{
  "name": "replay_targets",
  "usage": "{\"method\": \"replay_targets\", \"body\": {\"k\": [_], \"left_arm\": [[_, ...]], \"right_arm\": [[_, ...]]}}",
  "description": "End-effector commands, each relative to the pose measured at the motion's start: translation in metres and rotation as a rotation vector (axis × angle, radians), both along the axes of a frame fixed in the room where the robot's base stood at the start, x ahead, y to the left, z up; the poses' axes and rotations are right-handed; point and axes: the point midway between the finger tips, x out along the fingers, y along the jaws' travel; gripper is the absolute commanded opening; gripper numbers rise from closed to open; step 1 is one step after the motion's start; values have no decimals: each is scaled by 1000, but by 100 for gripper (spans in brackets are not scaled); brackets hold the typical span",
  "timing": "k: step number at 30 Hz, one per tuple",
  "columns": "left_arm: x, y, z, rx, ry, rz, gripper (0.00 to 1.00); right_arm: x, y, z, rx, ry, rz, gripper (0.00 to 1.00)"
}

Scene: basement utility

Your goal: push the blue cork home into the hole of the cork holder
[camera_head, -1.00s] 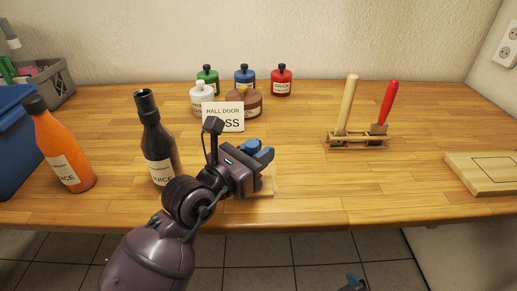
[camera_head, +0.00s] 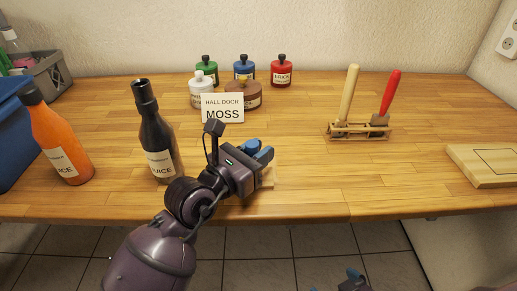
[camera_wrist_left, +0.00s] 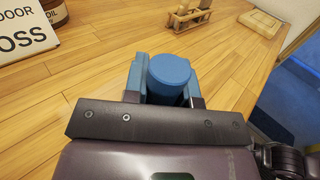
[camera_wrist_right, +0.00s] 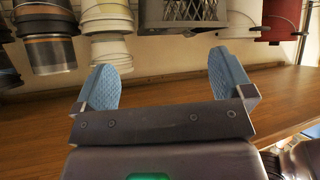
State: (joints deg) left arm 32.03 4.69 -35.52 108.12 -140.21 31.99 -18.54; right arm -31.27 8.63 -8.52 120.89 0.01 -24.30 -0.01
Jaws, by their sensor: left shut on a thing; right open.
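The blue cork (camera_wrist_left: 168,72) is a smooth, round-topped plug held between the blue fingers of my left gripper (camera_wrist_left: 163,88) in the left wrist view. In the head view the cork (camera_head: 250,145) shows at my left gripper (camera_head: 258,152), low over the front middle of the table. A pale wooden block (camera_head: 268,180), seemingly the cork holder, shows just under that gripper. Its hole and the cork's lower end are hidden, so I cannot tell how deep the cork sits. My right gripper (camera_wrist_right: 168,82) is open and empty; it also shows at the head view's bottom edge (camera_head: 353,281).
A dark bottle (camera_head: 158,140) stands left of my left gripper, with an orange bottle (camera_head: 60,145) beyond. A MOSS card (camera_head: 222,108) and several paint jars (camera_head: 244,72) stand behind. A wooden tool rack (camera_head: 358,132) and board (camera_head: 485,165) are right. Tabletop right of the gripper is clear.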

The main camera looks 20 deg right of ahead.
Motion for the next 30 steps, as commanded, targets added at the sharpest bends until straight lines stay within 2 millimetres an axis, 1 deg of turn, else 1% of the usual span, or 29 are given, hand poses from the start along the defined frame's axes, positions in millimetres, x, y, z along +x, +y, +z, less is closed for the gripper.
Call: {"method": "replay_targets", "body": {"k": [1, 2, 6, 7, 20, 23, 30], "left_arm": [[0, 0, -3, 3, 4, 0, 2], [0, 0, -3, 3, 4, 0, 30], [0, 0, -3, 3, 4, 0, 51], [0, 0, -3, 3, 4, 0, 55], [0, 0, -2, 2, 2, -1, 55], [-6, 14, -1, 4, 2, 1, 55], [-28, 55, -1, 4, 2, 1, 55]], "right_arm": [[-1, -1, -1, -2, 2, 2, 98], [-1, -1, -1, -3, 2, 3, 98], [-1, -2, -1, -6, 2, 5, 98], [-1, -2, -1, -6, 2, 5, 98], [1, 0, -1, 0, -2, 2, 98], [-1, 1, -3, 4, 5, -3, 98], [-4, 1, -1, 7, 7, -9, 98]]}}
